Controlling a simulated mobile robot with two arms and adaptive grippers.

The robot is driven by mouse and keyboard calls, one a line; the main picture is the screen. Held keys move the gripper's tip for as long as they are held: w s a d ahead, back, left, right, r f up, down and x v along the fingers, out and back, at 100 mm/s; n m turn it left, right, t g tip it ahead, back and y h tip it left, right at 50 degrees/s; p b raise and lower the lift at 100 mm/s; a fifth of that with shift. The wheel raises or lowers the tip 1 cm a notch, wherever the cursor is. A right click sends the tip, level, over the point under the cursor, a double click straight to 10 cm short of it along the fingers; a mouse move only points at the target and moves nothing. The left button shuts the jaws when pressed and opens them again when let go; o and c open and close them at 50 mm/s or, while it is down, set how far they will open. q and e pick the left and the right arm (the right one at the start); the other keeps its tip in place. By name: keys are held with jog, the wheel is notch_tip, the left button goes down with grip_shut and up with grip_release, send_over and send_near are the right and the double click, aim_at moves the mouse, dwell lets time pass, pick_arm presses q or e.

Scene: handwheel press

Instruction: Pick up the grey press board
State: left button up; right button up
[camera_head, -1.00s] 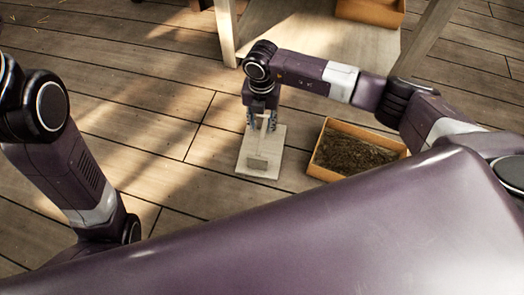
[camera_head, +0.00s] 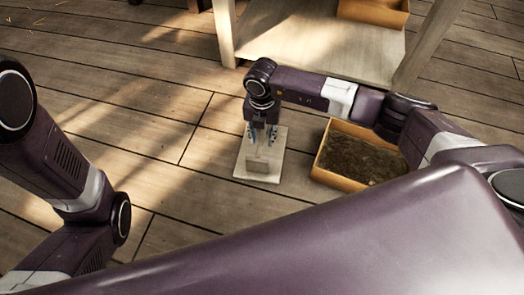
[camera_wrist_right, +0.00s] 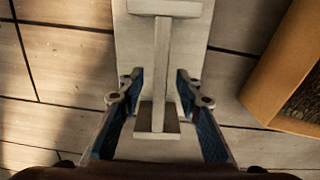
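The grey press board (camera_head: 244,168) lies flat on the plank floor near the middle of the head view. It is a pale flat board with a raised handle, which shows in the right wrist view as a long bar (camera_wrist_right: 161,70) between a crosspiece and a small block. My right gripper (camera_head: 264,137) points down over the board. In the right wrist view my right gripper (camera_wrist_right: 156,88) is open, with one blue-padded finger on each side of the bar and gaps visible. My left arm is at the left edge of the head view, its gripper out of frame.
An orange-brown box of dark soil (camera_head: 345,180) stands on the floor just right of the board; its wall (camera_wrist_right: 275,75) shows in the wrist view. A pale wooden table or shelf (camera_head: 315,50) stands behind. The floor left of the board is clear.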

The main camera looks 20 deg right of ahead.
grip_shut()
jog(key=shift+r, duration=0.1)
dwell(0.4)
